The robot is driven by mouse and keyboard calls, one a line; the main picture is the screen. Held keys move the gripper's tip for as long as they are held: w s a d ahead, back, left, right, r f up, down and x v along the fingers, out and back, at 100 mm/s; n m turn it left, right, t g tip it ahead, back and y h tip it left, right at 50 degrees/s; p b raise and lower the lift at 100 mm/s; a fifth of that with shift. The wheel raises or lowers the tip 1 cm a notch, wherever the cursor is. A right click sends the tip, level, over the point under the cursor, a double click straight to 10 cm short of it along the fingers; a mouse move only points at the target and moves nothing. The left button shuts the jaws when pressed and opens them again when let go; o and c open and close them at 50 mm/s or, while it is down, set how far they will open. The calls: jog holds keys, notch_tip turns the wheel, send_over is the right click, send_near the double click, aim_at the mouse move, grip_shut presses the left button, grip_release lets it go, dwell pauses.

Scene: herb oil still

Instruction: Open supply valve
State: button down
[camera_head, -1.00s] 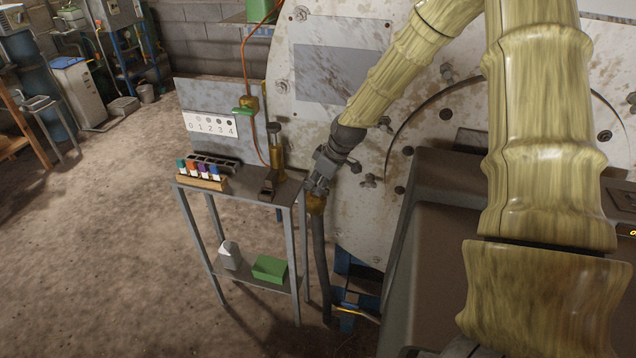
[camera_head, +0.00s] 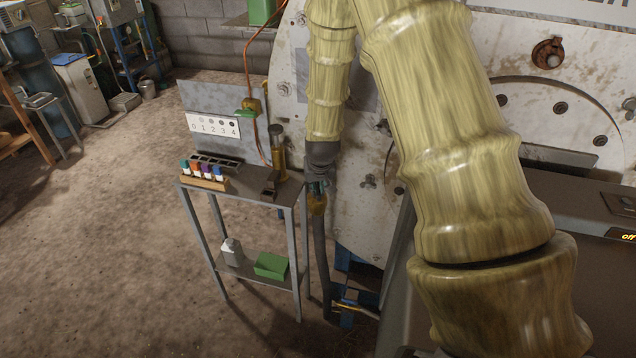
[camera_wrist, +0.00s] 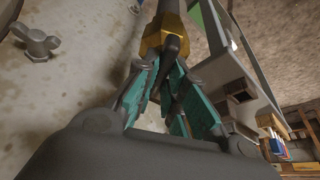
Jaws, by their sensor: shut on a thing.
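The supply valve shows in the wrist view as a brass body (camera_wrist: 163,32) with a dark lever handle (camera_wrist: 173,48). In the head view its brass part (camera_head: 317,204) shows at the top of a dark hose, beside the big drum, and the handle is hidden by my gripper (camera_head: 317,186). In the wrist view my gripper (camera_wrist: 168,76) has its teal-lined fingers on either side of the lever's end and is shut on it. How far the lever is turned I cannot tell.
The pale drum front (camera_head: 365,205) with wing bolts stands close beside my gripper. A metal side table (camera_head: 245,196) with a vial rack (camera_head: 205,183) and a glass cylinder (camera_head: 278,155) stands to the left. A green-handled valve (camera_head: 246,112) sits behind it.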

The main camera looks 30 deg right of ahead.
jog(key=m+p, duration=0.1)
jog(key=m, duration=0.1)
jog(key=m+g+h+p, duration=0.1)
jog(key=m, duration=0.1)
jog(key=shift+w+r+m+h, duration=0.2)
jog(key=shift+m+h, duration=0.1)
jog(key=shift+m, duration=0.1)
jog(key=shift+f+m, duration=0.1)
jog(key=shift+m, duration=0.2)
jog(key=c, duration=1.5)
grip_release()
jog(key=shift+s+a, duration=0.1)
jog(key=v, duration=1.2)
jog(key=shift+w, duration=0.3)
